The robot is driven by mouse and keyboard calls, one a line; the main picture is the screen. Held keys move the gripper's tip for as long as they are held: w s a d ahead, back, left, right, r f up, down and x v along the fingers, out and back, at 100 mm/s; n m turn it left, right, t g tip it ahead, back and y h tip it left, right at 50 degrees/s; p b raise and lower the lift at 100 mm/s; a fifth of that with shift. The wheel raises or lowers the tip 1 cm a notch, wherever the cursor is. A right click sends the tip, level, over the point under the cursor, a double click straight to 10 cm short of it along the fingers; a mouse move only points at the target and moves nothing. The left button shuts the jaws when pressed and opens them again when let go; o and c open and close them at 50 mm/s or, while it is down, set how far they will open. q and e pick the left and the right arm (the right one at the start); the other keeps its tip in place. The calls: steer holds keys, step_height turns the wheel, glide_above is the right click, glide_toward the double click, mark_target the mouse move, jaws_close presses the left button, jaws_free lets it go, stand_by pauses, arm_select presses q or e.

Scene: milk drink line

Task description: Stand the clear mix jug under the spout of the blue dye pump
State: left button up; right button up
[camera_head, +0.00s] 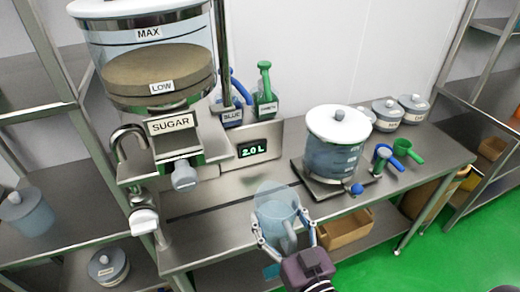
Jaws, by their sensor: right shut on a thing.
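The clear mix jug (276,207) is see-through, pale blue-grey and has a handle facing me. My right gripper (284,237) is shut on it, one finger on each side, at the front part of the steel table. I cannot tell whether the jug's base touches the table. The blue dye pump (232,116), labelled BLUE, stands at the back left, partly hidden by a steel post and the sugar hopper. Its spout is hard to make out. The jug is in front of the pump and to its right, apart from it. My left gripper is not in view.
A green pump (265,95) stands beside the blue one. The sugar hopper (155,75) hangs at the left, near a display reading 2.0 L (253,150). A white-lidded tank (336,145) stands right of the jug. Bare steel tabletop (215,205) lies left of the jug.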

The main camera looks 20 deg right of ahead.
steer(key=w+d, duration=0.2)
steer(key=w, duration=2)
steer(key=f+b, duration=0.3)
steer(key=b, duration=0.2)
steer(key=f+b, duration=0.2)
steer(key=b, duration=0.1)
steer(key=shift+w+a+f, duration=0.1)
steer(key=shift+w+f, duration=0.25)
steer(key=shift+w, duration=0.05)
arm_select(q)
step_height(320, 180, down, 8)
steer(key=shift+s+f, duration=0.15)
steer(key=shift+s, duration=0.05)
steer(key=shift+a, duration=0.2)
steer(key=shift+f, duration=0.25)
arm_select(e)
steer(key=shift+f, duration=0.45)
arm_select(q)
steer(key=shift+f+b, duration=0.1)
steer(key=shift+b, duration=0.25)
arm_select(e)
steer(key=shift+s+f, duration=0.1)
steer(key=shift+f, duration=0.2)
